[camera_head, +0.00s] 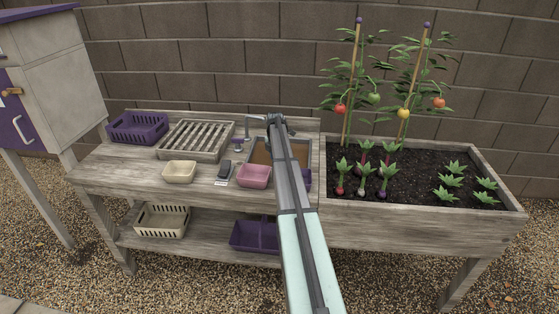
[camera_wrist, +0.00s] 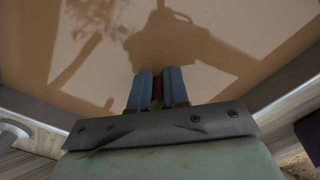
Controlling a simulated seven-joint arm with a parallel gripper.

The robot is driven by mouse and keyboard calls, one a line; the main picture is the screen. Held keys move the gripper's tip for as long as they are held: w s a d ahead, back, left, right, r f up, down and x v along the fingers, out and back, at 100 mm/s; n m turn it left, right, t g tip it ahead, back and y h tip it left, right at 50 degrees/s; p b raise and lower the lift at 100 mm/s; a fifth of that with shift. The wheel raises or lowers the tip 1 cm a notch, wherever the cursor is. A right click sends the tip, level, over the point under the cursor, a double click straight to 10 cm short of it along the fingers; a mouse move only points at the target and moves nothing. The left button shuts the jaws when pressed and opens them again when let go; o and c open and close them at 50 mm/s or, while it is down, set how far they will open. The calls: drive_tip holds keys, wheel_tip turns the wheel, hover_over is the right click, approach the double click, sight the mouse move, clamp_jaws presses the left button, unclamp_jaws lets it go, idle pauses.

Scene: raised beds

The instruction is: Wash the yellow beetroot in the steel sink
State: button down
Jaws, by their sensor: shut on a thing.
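The steel sink (camera_head: 251,148) is set into the bench top, holding brown, murky water; its water fills most of the wrist view, with the sink wall (camera_wrist: 38,108) at the left. My gripper (camera_wrist: 157,88) points down over this water, its blue fingers shut on a narrow dark red stalk, with bits of green leaf showing by the gripper's body. This looks like a beetroot's stalk and leaves; the root is hidden, so its yellow colour cannot be confirmed. In the head view my arm crosses the sink and hides the fingertips.
The planted soil bed (camera_head: 418,226) adjoins at the right, with tall tomato plants.

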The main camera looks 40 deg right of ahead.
drive_tip(key=shift+w+a, duration=1.1)
drive_tip(key=shift+a, duration=0.05)
drive_tip(key=s+d, duration=0.7)
idle(0.8)
drive_tip(key=shift+d, duration=0.1)
drive_tip(key=w+a, duration=0.7)
idle(1.2)
drive_tip(key=shift+a, duration=0.1)
drive_tip(key=shift+s, duration=0.1)
drive_tip(key=shift+s+d, duration=1.7)
drive_tip(key=shift+d, duration=0.1)
wheel_tip(320, 180, up, 17)
idle(1.0)
